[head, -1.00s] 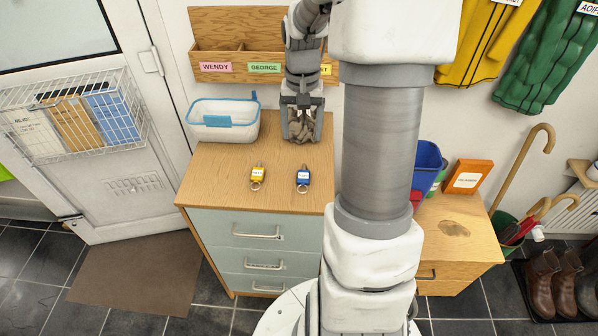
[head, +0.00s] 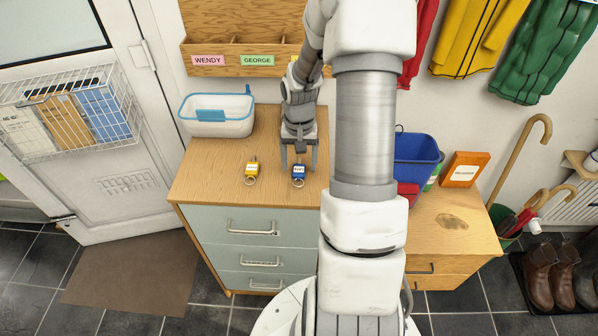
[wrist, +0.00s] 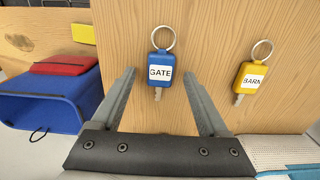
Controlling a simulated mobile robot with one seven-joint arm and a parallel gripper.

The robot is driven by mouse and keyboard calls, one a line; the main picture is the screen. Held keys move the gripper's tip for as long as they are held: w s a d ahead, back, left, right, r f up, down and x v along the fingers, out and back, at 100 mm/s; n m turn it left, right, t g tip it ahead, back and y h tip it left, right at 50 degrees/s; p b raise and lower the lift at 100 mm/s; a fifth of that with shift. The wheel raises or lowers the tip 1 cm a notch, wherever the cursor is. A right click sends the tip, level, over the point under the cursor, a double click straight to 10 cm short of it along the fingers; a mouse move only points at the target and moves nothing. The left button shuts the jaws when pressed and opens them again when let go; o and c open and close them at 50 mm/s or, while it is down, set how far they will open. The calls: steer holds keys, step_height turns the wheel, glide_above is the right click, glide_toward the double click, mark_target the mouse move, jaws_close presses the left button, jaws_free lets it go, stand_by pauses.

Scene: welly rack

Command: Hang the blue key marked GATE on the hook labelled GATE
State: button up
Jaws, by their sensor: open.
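The blue key marked GATE (wrist: 160,84) lies flat on the wooden dresser top (head: 225,190), its ring pointing toward the dresser's front edge. It also shows in the head view (head: 298,176). My gripper (head: 299,164) is open and empty, pointing down over the dresser at the key's rear. In the wrist view, its fingers (wrist: 158,74) are spread to either side of the blue key. Whether they are at the key's height is hard to tell. The hook labelled GATE is not visible in these frames.
A yellow key marked BARN (wrist: 250,77) lies close beside the blue one. A white basket (head: 218,122) with a blue rim stands behind left. A wooden wall rack (head: 225,70) has WENDY and GEORGE labels. A blue bin (head: 415,160) stands on the right cabinet.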

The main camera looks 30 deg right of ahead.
mark_target(299, 168)
steer(key=shift+f, duration=0.35)
jaws_close()
steer(key=shift+r, duration=0.15)
step_height(299, 168, up, 4)
steer(key=shift+p, duration=0.35)
steer(key=s+d+r+p, duration=0.1)
steer(key=s+d+r, duration=0.5)
steer(key=s+d, duration=0.1)
steer(key=shift+s+d+r, duration=0.35)
steer(key=shift+s+r, duration=0.05)
steer(key=shift+s, duration=0.45)
